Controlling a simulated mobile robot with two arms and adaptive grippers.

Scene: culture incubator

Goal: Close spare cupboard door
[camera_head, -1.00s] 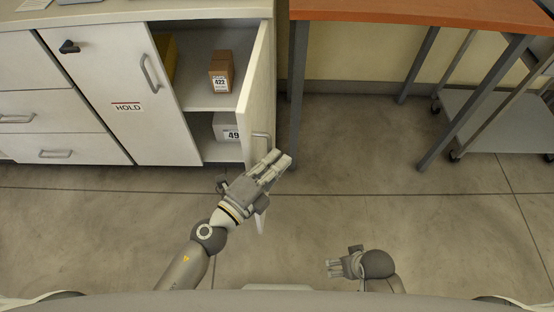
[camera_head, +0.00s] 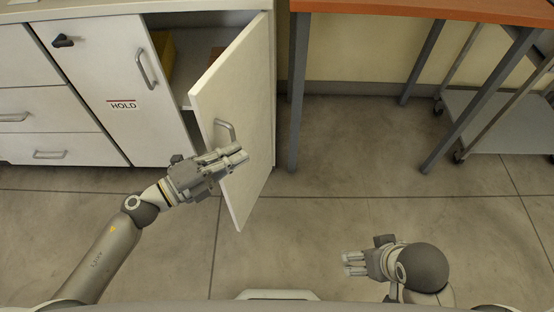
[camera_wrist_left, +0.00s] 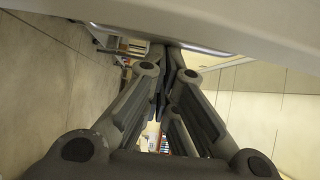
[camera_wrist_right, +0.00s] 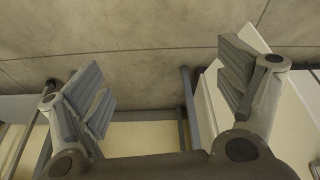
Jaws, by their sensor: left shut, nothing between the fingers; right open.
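The spare cupboard door (camera_head: 240,105) is partly open, hinged at its right side, with its outer face and metal handle (camera_head: 225,130) showing in the head view. My left gripper (camera_head: 240,154) is shut and empty, at the door's outer face just below the handle. I cannot tell whether it touches the door. In the left wrist view the fingers (camera_wrist_left: 165,65) are together, below a pale panel close to the camera. My right gripper (camera_head: 347,263) is open and empty, low over the floor, apart from the door. Its spread fingers (camera_wrist_right: 165,85) show in the right wrist view.
The closed HOLD door (camera_head: 120,85) and drawers (camera_head: 35,105) are left of the opening. A yellow item (camera_head: 163,50) shows inside the cupboard. An orange-topped table (camera_head: 420,10) stands at right, its leg (camera_head: 298,95) near the hinge side. The floor between them and me is clear.

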